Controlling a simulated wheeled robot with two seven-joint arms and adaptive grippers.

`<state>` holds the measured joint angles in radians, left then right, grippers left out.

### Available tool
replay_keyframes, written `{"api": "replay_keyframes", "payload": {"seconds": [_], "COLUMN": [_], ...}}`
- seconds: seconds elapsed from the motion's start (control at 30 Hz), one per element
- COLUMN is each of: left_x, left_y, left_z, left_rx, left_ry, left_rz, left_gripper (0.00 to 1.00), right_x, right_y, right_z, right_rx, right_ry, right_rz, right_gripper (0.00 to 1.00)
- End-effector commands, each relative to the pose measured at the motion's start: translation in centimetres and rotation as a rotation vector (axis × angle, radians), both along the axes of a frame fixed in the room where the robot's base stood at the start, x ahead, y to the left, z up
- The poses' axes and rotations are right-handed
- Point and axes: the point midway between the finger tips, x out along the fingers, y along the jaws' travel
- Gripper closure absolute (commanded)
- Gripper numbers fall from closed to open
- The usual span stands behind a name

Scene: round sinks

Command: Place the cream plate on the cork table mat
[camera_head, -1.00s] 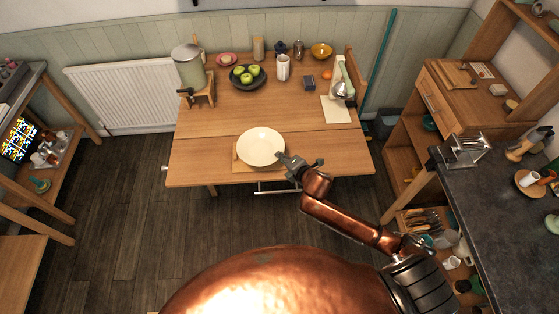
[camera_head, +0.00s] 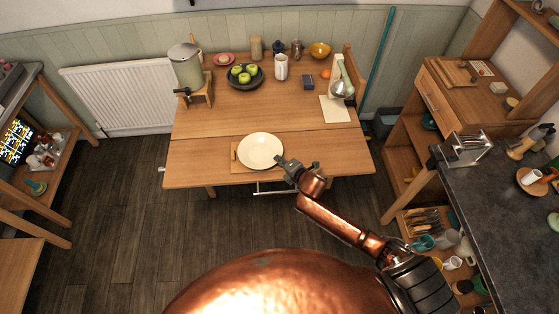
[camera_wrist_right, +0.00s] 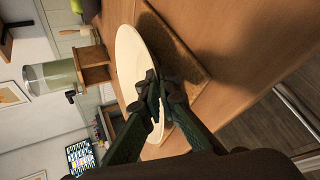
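The cream plate (camera_head: 260,151) is over the cork table mat (camera_head: 235,158) at the front edge of the wooden table. The plate covers most of the mat; a strip shows at its left. In the right wrist view the plate (camera_wrist_right: 127,62) lies over the mat (camera_wrist_right: 190,65), with a dark shadow beside it. I cannot tell whether they touch. My right gripper (camera_head: 281,162) is at the plate's right front rim. In the wrist view its fingers (camera_wrist_right: 157,95) are closed on the rim. My left gripper is in neither view.
A white board (camera_head: 335,110) lies at the right. The table's middle is clear.

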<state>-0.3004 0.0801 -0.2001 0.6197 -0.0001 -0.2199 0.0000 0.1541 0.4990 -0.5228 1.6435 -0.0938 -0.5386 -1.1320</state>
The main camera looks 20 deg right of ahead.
Motion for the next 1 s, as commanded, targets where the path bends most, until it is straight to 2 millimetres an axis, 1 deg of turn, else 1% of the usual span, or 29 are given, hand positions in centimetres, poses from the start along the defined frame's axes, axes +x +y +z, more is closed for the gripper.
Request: {"api": "replay_keyframes", "payload": {"seconds": [0.03,0.1,0.2,0.43,0.53,0.67,1.0], "left_x": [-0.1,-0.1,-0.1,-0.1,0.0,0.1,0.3], "left_y": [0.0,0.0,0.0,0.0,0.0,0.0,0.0], "left_z": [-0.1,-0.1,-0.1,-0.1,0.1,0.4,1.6], "left_rx": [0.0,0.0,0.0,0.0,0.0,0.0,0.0], "left_ry": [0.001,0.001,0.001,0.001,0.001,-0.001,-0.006], "left_rz": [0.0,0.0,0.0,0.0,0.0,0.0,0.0], "left_gripper": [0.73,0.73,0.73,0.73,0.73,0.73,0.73], "right_x": [0.1,0.0,0.0,0.0,-0.1,-1.5,-7.5], "right_y": [0.0,0.0,0.0,0.0,0.0,-0.3,-1.6], "right_z": [-0.1,-0.2,-0.2,-0.2,0.2,1.0,4.5], "right_rx": [0.001,0.0,0.0,0.0,0.0,0.0,-0.001], "right_ry": [-0.002,0.001,0.001,0.001,0.0,0.0,0.002], "right_rz": [0.0,0.0,0.0,0.0,0.0,0.001,0.0], "right_gripper": [1.0,0.94,0.88,0.88,0.88,0.88,0.88]}}
